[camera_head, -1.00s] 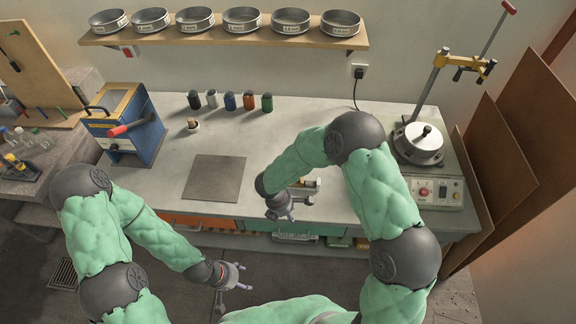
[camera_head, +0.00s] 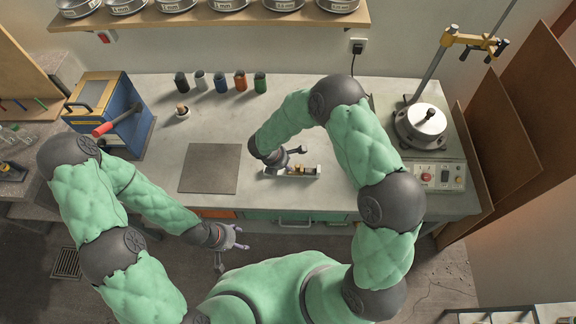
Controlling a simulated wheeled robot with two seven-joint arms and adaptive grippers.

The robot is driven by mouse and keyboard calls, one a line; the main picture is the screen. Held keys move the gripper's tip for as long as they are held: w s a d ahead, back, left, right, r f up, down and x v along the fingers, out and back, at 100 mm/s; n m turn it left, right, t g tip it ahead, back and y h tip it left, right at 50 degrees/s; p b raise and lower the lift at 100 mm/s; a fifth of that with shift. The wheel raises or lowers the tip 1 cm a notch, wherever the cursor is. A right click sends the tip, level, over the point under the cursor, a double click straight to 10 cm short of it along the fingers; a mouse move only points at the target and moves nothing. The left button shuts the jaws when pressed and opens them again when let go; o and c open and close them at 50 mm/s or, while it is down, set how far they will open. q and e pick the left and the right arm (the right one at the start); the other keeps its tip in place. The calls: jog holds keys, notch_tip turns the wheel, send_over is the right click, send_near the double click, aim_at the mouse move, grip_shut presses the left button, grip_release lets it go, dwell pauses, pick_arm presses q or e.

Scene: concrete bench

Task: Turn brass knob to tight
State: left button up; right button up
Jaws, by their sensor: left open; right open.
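A small pale fixture (camera_head: 312,176) lies on the bench near its front edge, with dark and brassy parts on it. The brass knob is too small and too covered by my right gripper to make out clearly. My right gripper (camera_head: 290,160) is open, over the left part of this fixture. I cannot tell whether its fingers touch anything. My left gripper (camera_head: 239,238) is open and empty, low in front of the bench, away from the fixture.
A dark square mat (camera_head: 209,168) lies left of the fixture. A blue box with a red handle (camera_head: 112,115) stands further left, near a small wooden-topped item (camera_head: 182,112). Several small bottles (camera_head: 221,84) line the back. A round machine (camera_head: 421,127) with a control panel stands right.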

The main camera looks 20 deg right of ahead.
jog(key=shift+x, duration=2.15)
grip_shut()
